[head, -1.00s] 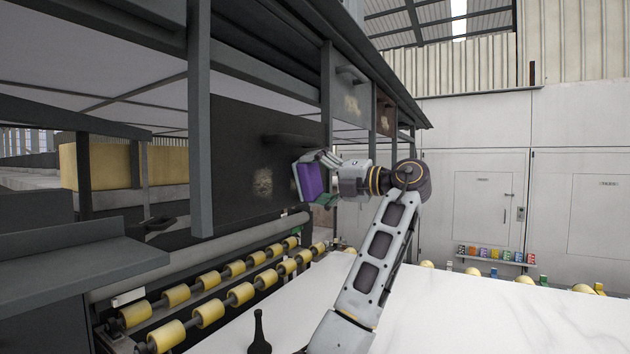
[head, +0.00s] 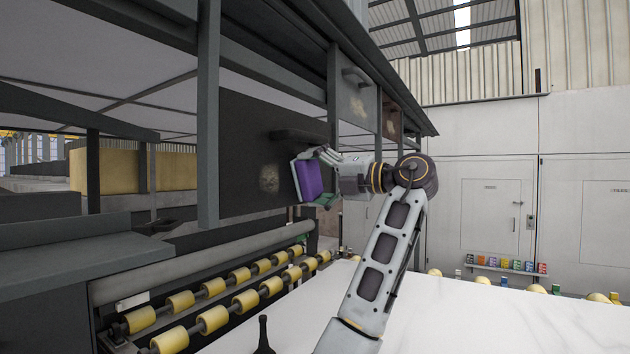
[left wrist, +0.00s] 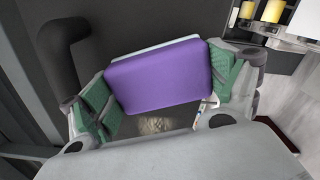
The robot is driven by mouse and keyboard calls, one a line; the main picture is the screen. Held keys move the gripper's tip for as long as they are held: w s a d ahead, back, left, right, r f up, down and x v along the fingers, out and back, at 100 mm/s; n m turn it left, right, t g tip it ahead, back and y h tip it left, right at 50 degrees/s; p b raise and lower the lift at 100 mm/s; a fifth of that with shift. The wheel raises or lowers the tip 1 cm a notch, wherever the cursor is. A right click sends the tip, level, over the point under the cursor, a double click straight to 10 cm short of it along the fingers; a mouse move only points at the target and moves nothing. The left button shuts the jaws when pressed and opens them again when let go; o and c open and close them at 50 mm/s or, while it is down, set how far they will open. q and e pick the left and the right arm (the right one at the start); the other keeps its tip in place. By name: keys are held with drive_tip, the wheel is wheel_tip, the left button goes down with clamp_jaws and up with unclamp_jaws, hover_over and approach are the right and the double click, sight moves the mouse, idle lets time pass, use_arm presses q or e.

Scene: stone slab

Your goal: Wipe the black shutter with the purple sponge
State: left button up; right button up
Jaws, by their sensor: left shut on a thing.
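The black shutter (head: 240,150) is a dark upright panel with a bar handle (head: 300,135) and a pale dirty smudge (head: 268,178) on it. My left gripper (head: 318,180) is shut on the purple sponge (head: 308,180), just right of the smudge. In the left wrist view the sponge (left wrist: 160,75) sits between the green finger pads, its pale layer on the side toward the dark panel. The smudge (left wrist: 155,125) shows there just below the sponge. I cannot tell whether the sponge touches the shutter. My right gripper is not in view.
The shutter's handle (left wrist: 65,60) is close beside one finger in the left wrist view. A grey post (head: 208,120) stands left of the shutter. Yellow rollers (head: 240,275) run below it. A white stone slab (head: 450,315) lies in front. Other smudged panels (head: 357,105) hang farther right.

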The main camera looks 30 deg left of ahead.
sight(308, 178)
use_arm(q)
drive_tip(key=shift+s+a+b, duration=0.1)
drive_tip(key=shift+s+b, duration=0.5)
drive_tip(key=shift+b, duration=0.1)
drive_tip(key=shift+s+b, duration=0.7)
drive_tip(key=shift+s, duration=0.3)
drive_tip(key=shift+a, duration=0.1)
drive_tip(key=shift+s+b, duration=0.8)
drive_tip(key=shift+s, duration=0.05)
drive_tip(key=shift+s+a+b, duration=0.1)
drive_tip(key=shift+s+b, duration=0.35)
drive_tip(key=shift+s, duration=0.3)
drive_tip(key=shift+s, duration=0.15)
